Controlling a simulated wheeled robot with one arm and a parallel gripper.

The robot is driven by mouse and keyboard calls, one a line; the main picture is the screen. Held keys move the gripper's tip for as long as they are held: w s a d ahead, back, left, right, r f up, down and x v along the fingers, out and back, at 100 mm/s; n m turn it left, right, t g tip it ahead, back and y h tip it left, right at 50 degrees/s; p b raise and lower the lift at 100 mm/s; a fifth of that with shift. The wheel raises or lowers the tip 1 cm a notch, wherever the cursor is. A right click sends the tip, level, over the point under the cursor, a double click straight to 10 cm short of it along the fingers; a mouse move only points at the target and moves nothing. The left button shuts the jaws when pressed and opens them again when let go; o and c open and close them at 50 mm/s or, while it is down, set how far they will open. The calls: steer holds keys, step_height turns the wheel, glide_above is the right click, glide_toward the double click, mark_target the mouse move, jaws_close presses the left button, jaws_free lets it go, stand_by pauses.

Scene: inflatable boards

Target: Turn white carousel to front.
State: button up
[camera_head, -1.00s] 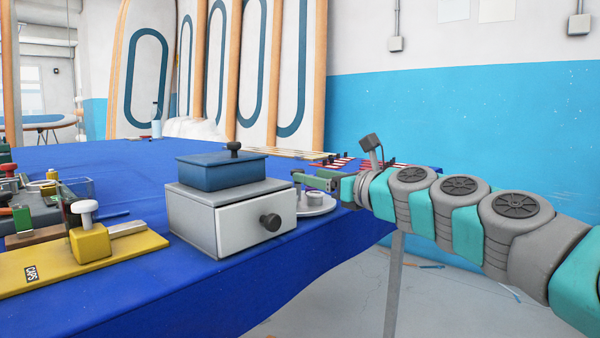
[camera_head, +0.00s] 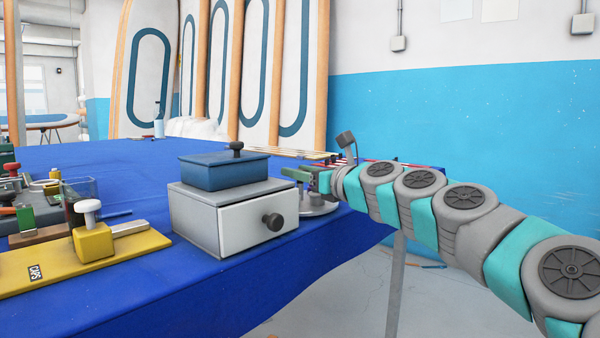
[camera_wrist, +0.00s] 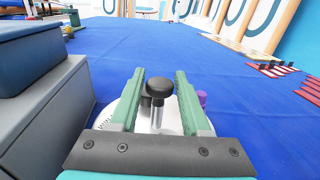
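The white carousel (camera_wrist: 117,114) is a round disc on the table, partly hidden under my gripper in the wrist view. In the head view its edge (camera_head: 322,209) shows to the right of the grey drawer box. A black round knob (camera_wrist: 160,88) on a post stands up from the carousel. My gripper (camera_wrist: 161,72) has two green fingers spread apart, one on each side of the knob, with gaps showing. In the head view my gripper (camera_head: 301,173) is above the carousel. A small purple piece (camera_wrist: 202,97) shows just outside the right finger.
The grey box with a white drawer (camera_head: 258,223) and a blue lidded box (camera_head: 222,172) on top stands close left of the carousel. Red strips (camera_wrist: 274,69) lie to the right. The blue tabletop (camera_wrist: 150,43) beyond the carousel is largely clear.

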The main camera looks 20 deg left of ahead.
jaws_close()
stand_by(1.0)
